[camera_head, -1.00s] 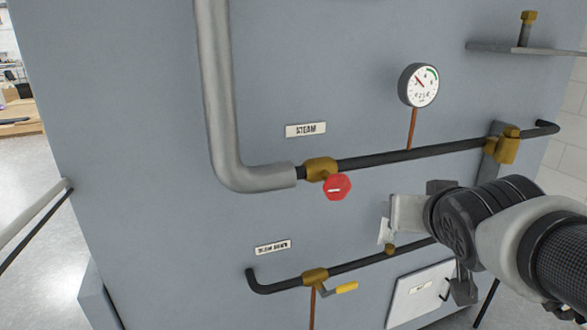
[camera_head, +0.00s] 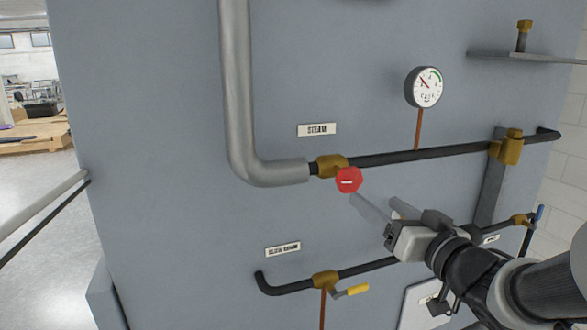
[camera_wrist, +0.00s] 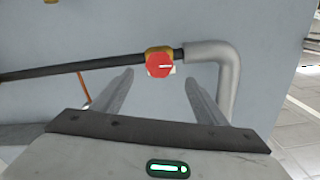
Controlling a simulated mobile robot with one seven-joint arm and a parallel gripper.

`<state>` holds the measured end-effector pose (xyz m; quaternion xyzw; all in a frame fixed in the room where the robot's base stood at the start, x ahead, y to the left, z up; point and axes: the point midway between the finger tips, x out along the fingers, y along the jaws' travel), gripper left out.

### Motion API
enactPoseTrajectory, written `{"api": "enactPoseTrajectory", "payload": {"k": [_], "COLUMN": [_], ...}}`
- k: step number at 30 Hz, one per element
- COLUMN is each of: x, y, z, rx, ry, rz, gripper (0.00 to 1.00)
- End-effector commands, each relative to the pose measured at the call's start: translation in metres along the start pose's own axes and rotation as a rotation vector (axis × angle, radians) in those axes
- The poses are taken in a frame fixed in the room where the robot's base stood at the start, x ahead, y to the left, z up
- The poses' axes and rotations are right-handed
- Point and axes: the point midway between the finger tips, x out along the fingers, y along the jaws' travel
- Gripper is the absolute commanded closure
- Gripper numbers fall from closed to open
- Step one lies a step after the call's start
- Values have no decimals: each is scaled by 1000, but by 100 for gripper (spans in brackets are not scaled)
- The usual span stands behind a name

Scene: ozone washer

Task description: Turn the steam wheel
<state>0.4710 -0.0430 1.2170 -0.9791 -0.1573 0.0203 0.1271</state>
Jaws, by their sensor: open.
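The steam wheel (camera_head: 349,180) is a small red knob with a white mark, on a brass valve (camera_head: 330,165) in the pipe under the "STEAM" label (camera_head: 317,129). My gripper (camera_head: 374,207) is open and empty, to the lower right of the wheel in the head view, its fingers pointing toward it. In the wrist view the red wheel (camera_wrist: 159,65) appears ahead of and between the two spread fingers (camera_wrist: 157,88), apart from them.
A grey insulated pipe (camera_head: 236,90) bends into the valve from the left. A pressure gauge (camera_head: 424,87) stands above the black pipe (camera_head: 420,155). Below is a lower pipe with a yellow-handled valve (camera_head: 350,291).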

Motion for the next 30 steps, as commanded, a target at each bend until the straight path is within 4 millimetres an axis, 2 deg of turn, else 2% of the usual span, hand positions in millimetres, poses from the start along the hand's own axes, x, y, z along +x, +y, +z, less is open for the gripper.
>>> {"api": "enactPoseTrajectory", "payload": {"k": [1,5,12,18,24,30], "x": [7,29,81,114,128,130], "y": [-2,0,1,1,1,1], "z": [-6,3,2,1,1,0], "rx": [4,-3,-4,-4,-4,-3], "ry": [-8,-3,-1,-1,0,1], "rz": [1,1,3,3,4,5], "gripper": [33,33,33,33,33,33]}}
